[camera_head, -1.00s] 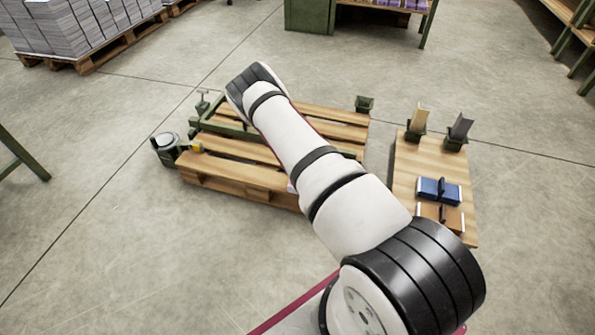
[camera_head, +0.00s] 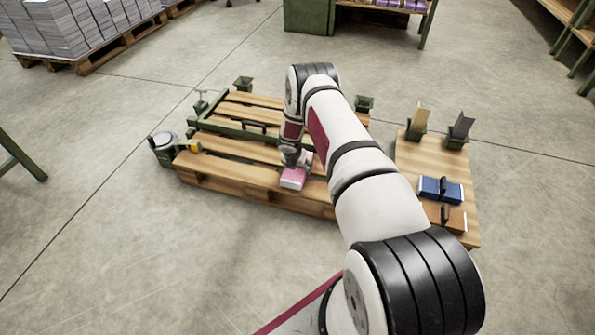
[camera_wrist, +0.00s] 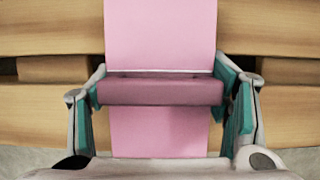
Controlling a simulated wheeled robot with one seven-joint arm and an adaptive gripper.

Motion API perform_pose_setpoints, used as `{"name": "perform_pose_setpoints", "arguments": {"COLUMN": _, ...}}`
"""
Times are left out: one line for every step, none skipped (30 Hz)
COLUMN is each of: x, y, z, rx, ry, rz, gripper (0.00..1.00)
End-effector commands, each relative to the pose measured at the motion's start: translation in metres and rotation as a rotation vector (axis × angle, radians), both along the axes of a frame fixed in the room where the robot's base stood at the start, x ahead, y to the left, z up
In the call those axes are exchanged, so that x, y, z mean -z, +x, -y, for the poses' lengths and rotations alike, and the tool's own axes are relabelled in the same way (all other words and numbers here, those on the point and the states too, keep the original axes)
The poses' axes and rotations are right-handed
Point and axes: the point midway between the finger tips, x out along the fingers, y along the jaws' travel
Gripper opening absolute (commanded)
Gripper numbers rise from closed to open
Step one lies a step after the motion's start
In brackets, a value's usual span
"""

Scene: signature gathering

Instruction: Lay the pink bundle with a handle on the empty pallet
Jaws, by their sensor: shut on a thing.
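The pink bundle (camera_head: 292,181) is at the near edge of the wooden pallet (camera_head: 235,172), right of its middle. My gripper (camera_head: 294,163) is above it. In the wrist view my gripper (camera_wrist: 160,100) is shut on the darker pink handle (camera_wrist: 160,91), with a teal pad at each end. The pink bundle (camera_wrist: 160,40) shows beyond and below the handle. Pallet boards (camera_wrist: 45,35) lie behind it, with grey floor at the bottom corners. I cannot tell whether the bundle touches the boards. My arm hides the pallet's right part.
A green bar (camera_head: 232,130) with a black handle crosses the pallet. A round grey-green device (camera_head: 164,148) stands at its left corner. To the right, a wooden board (camera_head: 420,168) holds a blue bundle (camera_head: 436,188) and an orange-brown bundle (camera_head: 446,217). Floor in front is clear.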

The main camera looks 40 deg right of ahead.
Motion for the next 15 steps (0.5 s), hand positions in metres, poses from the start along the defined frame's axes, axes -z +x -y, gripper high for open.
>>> {"name": "perform_pose_setpoints", "arguments": {"x": 0.0089, "y": 0.0006, "z": 0.0013, "rx": 0.001, "ry": -0.002, "rz": 0.003, "gripper": 0.32}}
{"name": "perform_pose_setpoints", "arguments": {"x": 0.0112, "y": 0.0009, "z": 0.0016, "rx": 0.002, "ry": -0.002, "rz": 0.002, "gripper": 0.32}}
{"name": "perform_pose_setpoints", "arguments": {"x": 0.0128, "y": 0.0010, "z": 0.0018, "rx": 0.002, "ry": -0.003, "rz": 0.003, "gripper": 0.32}}
{"name": "perform_pose_setpoints", "arguments": {"x": 0.0132, "y": 0.0011, "z": 0.0019, "rx": 0.002, "ry": -0.003, "rz": 0.003, "gripper": 0.32}}
{"name": "perform_pose_setpoints", "arguments": {"x": 0.0129, "y": 0.0012, "z": 0.0019, "rx": 0.001, "ry": -0.002, "rz": 0.004, "gripper": 0.32}}
{"name": "perform_pose_setpoints", "arguments": {"x": 0.0123, "y": 0.0014, "z": 0.0017, "rx": 0.001, "ry": -0.002, "rz": 0.004, "gripper": 0.32}}
{"name": "perform_pose_setpoints", "arguments": {"x": 0.0118, "y": 0.0014, "z": 0.0018, "rx": 0.001, "ry": -0.002, "rz": 0.004, "gripper": 0.32}}
{"name": "perform_pose_setpoints", "arguments": {"x": 0.0116, "y": 0.0014, "z": 0.0017, "rx": 0.001, "ry": -0.002, "rz": 0.003, "gripper": 0.32}}
{"name": "perform_pose_setpoints", "arguments": {"x": 0.0115, "y": 0.0015, "z": 0.0017, "rx": 0.001, "ry": -0.002, "rz": 0.003, "gripper": 0.32}}
{"name": "perform_pose_setpoints", "arguments": {"x": 0.0114, "y": 0.0014, "z": 0.0017, "rx": 0.001, "ry": -0.002, "rz": 0.003, "gripper": 0.32}}
{"name": "perform_pose_setpoints", "arguments": {"x": 0.0116, "y": 0.0014, "z": 0.0017, "rx": 0.001, "ry": -0.002, "rz": 0.003, "gripper": 0.32}}
{"name": "perform_pose_setpoints", "arguments": {"x": 0.0124, "y": 0.0012, "z": 0.0015, "rx": 0.001, "ry": -0.002, "rz": 0.003, "gripper": 0.32}}
{"name": "perform_pose_setpoints", "arguments": {"x": 0.0133, "y": 0.0012, "z": 0.0015, "rx": 0.001, "ry": -0.002, "rz": 0.003, "gripper": 0.32}}
{"name": "perform_pose_setpoints", "arguments": {"x": 0.0137, "y": 0.0008, "z": 0.0012, "rx": 0.001, "ry": -0.002, "rz": 0.003, "gripper": 0.75}}
{"name": "perform_pose_setpoints", "arguments": {"x": 0.0136, "y": 0.0008, "z": 0.0012, "rx": 0.001, "ry": -0.002, "rz": 0.003, "gripper": 0.84}}
